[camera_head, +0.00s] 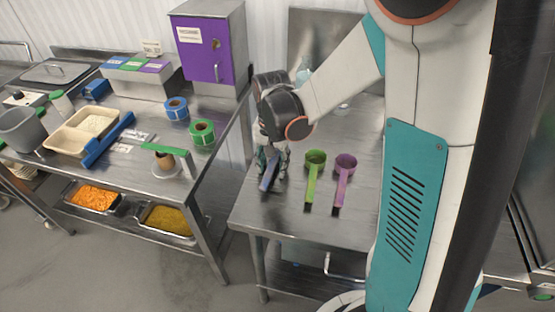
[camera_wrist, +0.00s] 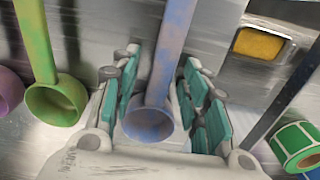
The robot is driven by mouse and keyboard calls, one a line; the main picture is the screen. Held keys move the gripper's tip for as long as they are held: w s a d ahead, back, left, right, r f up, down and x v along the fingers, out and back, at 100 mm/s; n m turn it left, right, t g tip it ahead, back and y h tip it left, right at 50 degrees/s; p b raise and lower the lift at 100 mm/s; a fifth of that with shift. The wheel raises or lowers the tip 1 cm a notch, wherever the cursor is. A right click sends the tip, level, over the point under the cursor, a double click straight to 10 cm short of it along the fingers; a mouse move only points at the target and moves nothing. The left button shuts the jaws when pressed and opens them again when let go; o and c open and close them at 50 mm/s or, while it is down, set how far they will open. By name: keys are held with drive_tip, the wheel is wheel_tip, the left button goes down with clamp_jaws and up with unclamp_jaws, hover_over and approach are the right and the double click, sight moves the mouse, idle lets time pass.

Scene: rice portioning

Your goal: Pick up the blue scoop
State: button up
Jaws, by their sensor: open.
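The blue scoop (camera_head: 269,174) lies on the right-hand steel table, its handle toward the front edge. My gripper (camera_head: 271,160) is right over it and hides its bowl in the head view. In the wrist view the blue scoop's bowl (camera_wrist: 148,122) and handle (camera_wrist: 174,40) sit between the teal pads of my gripper (camera_wrist: 162,95). The fingers are open on both sides of the scoop, with a gap visible beside the handle. I cannot tell whether the bowl touches a pad.
A green scoop (camera_head: 313,178) and a purple scoop (camera_head: 343,181) lie just right of the blue one. The left table holds green tape (camera_head: 201,132), blue tape (camera_head: 176,108) and a beige tray (camera_head: 65,140). A floor gap separates the tables.

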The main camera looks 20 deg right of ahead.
drive_tip(key=shift+f, duration=0.1)
clamp_jaws()
idle(0.3)
